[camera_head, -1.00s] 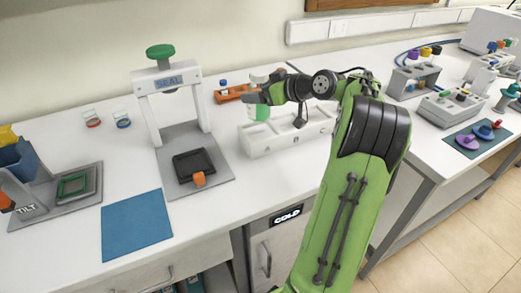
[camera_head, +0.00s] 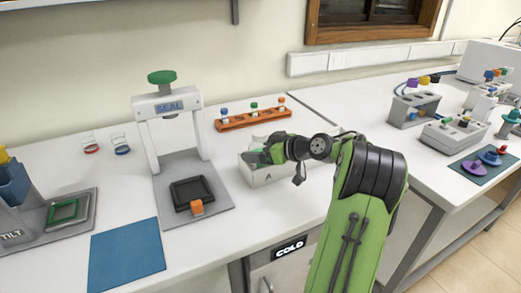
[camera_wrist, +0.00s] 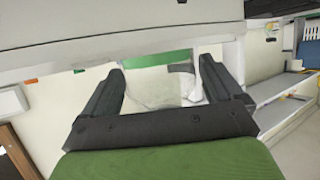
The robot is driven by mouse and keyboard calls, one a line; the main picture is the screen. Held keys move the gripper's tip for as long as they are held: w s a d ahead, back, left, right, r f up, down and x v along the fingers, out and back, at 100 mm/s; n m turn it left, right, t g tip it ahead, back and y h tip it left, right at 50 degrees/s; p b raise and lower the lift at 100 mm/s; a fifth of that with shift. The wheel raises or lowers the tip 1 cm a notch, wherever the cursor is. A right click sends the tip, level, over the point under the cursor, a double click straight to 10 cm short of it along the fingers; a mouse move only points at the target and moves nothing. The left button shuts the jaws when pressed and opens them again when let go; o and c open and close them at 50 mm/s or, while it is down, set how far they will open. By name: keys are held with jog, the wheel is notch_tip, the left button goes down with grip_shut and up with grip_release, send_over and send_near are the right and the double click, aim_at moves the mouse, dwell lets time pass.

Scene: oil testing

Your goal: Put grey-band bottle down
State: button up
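The bottle is clear and whitish with green at its lower end. In the wrist view the bottle (camera_wrist: 155,88) fills the gap between the two dark fingers of my gripper (camera_wrist: 160,82), which appears shut on it. The wrist picture is upside down. A white rack (camera_head: 262,180) stands right of the seal press in the head view. My gripper (camera_head: 256,157) is low over the rack, with the bottle mostly hidden behind it. The rack's white face (camera_wrist: 90,42) spans the top of the wrist view, against the bottle's green end. How deep the bottle sits is hidden.
An orange rack (camera_head: 252,121) with several small capped items stands behind. The seal press (camera_head: 168,106) with its green knob stands left. A blue mat (camera_head: 126,254) lies at the front. Two small ringed glasses (camera_head: 120,144) stand at the back left.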

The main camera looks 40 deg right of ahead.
jog(key=shift+o, duration=0.3)
jog(key=shift+r, duration=0.1)
jog(key=shift+s+d+r, duration=0.1)
jog(key=shift+s+r, duration=0.05)
jog(key=shift+r, duration=0.05)
jog(key=p+v, duration=0.3)
jog(key=v, duration=0.9)
jog(key=w+a+g, duration=0.2)
jog(key=a+g, duration=0.1)
jog(key=a, duration=0.8)
jog(key=w+a+g, duration=0.2)
jog(key=a, duration=0.8)
jog(key=s+a+g+h, duration=0.2)
jog(key=s+a, duration=0.6)
jog(key=a, duration=0.2)
jog(key=s+a+f+m, duration=0.1)
jog(key=s+f+m, duration=0.1)
jog(key=s, duration=0.8)
jog(key=shift+s+a+f+g, duration=0.2)
jog(key=shift+s+f+g, duration=0.2)
jog(key=shift+f, duration=0.05)
